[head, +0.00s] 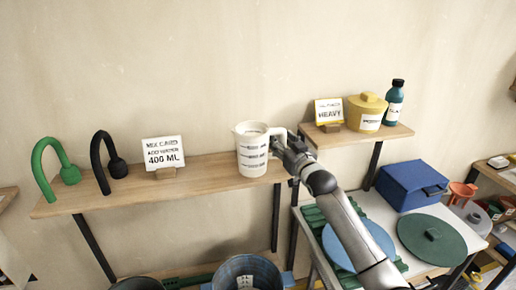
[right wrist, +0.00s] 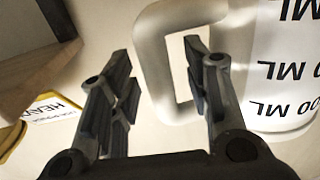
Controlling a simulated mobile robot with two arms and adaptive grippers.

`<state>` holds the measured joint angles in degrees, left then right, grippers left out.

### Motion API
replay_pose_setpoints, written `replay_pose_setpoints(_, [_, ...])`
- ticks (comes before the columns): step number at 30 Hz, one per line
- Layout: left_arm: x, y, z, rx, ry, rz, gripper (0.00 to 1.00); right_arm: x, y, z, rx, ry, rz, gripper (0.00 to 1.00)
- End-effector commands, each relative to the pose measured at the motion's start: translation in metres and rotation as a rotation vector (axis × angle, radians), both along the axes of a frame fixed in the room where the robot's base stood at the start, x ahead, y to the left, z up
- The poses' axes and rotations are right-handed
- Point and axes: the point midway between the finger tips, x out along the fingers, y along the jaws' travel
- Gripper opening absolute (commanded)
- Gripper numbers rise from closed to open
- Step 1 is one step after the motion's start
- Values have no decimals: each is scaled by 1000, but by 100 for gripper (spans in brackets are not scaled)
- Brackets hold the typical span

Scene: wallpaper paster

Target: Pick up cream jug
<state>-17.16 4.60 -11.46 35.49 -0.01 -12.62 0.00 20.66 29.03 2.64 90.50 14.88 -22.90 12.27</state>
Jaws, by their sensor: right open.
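The cream jug (head: 252,150) stands upright on the wooden shelf, with dark measuring marks on its side and its handle toward the right. My right gripper (head: 284,147) is at the handle side of the jug. In the right wrist view the jug (right wrist: 285,75) fills the right side, and its handle (right wrist: 152,65) shows just beyond the fingers. My right gripper (right wrist: 158,70) is open, with the handle partly between and behind its two fingers; I cannot tell whether they touch it. My left gripper is not in view.
The wooden shelf (head: 215,172) also bears a 400 ML sign (head: 163,152) and green and black hooked taps (head: 68,172). A higher shelf (head: 350,135) at right holds a HEAVY sign (head: 328,111), a yellow tub (head: 366,113) and a teal bottle (head: 394,105). Below are a blue box (head: 410,185) and round lids.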

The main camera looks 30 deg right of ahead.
Motion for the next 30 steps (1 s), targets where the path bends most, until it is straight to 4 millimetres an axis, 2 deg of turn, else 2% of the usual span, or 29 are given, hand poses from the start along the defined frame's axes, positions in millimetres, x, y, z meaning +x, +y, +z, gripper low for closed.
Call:
replay_pose_setpoints(5, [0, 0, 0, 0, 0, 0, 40, 0, 0, 0, 0, 0, 0, 44])
replay_pose_setpoints(6, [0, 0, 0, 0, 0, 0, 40, 0, 0, 0, 1, 0, 0, 42])
replay_pose_setpoints(16, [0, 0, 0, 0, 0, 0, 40, 0, 0, 0, 1, 0, 0, 0])
replay_pose_setpoints(30, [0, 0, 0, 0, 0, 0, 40, 0, 0, 4, 2, -9, 1, 0])
